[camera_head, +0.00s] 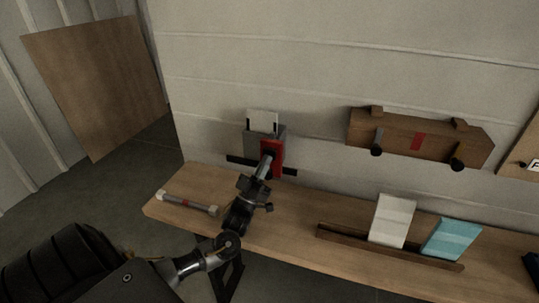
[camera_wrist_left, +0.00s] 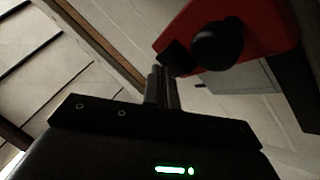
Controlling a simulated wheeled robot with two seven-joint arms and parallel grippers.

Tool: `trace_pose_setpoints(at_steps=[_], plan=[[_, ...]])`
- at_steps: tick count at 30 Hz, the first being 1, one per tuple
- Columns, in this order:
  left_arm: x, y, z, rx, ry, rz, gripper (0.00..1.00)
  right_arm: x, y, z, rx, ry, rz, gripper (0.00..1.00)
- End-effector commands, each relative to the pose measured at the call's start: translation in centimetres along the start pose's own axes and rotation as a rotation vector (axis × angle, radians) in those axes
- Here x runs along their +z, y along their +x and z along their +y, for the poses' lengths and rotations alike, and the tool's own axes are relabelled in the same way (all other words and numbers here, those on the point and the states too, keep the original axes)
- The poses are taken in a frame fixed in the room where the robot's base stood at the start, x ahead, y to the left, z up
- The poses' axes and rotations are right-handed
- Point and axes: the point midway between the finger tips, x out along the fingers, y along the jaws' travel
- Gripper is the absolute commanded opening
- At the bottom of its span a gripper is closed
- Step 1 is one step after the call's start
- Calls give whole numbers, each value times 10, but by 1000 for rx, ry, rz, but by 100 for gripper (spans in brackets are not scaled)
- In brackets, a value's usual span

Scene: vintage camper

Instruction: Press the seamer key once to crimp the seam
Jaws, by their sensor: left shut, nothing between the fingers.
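The seamer is a grey box (camera_head: 251,139) with a red front part (camera_head: 277,147), at the wall behind the bench. My left gripper (camera_head: 266,160) is shut and empty, in front of the red part and hiding some of it. In the left wrist view, the red part (camera_wrist_left: 263,32) carries a round black knob (camera_wrist_left: 218,46) and a small dark block (camera_wrist_left: 176,57). I cannot tell which of these is the key. The shut fingertips (camera_wrist_left: 160,72) are close beside the dark block; I cannot tell whether they touch. My right gripper is not in view.
The wooden bench (camera_head: 300,220) runs along the wall. A grey rod (camera_head: 187,203) lies at its left end. A wooden rack (camera_head: 339,236) holds white (camera_head: 391,220) and blue (camera_head: 450,239) cards. A wooden wall box (camera_head: 400,132) with knobs hangs to the right.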

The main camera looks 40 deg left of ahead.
Motion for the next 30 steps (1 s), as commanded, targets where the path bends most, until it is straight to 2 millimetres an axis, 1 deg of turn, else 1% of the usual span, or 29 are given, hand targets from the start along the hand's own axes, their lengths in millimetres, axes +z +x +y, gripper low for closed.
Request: trace_pose_setpoints(at_steps=[2, 7, 14, 19, 27, 30], plan=[[-3, -3, 3, -1, -1, -1, 0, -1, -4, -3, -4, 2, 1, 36], [-6, -7, 5, 0, 0, 1, 0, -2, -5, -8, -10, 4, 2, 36], [-6, -7, 5, 0, 1, 1, 0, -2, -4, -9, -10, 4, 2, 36], [-11, -12, 10, 0, 0, 0, 0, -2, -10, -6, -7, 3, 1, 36], [-25, -31, 24, 0, -1, 0, 0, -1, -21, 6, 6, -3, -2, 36], [-28, -37, 28, 0, 0, 0, 0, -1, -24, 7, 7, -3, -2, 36]])
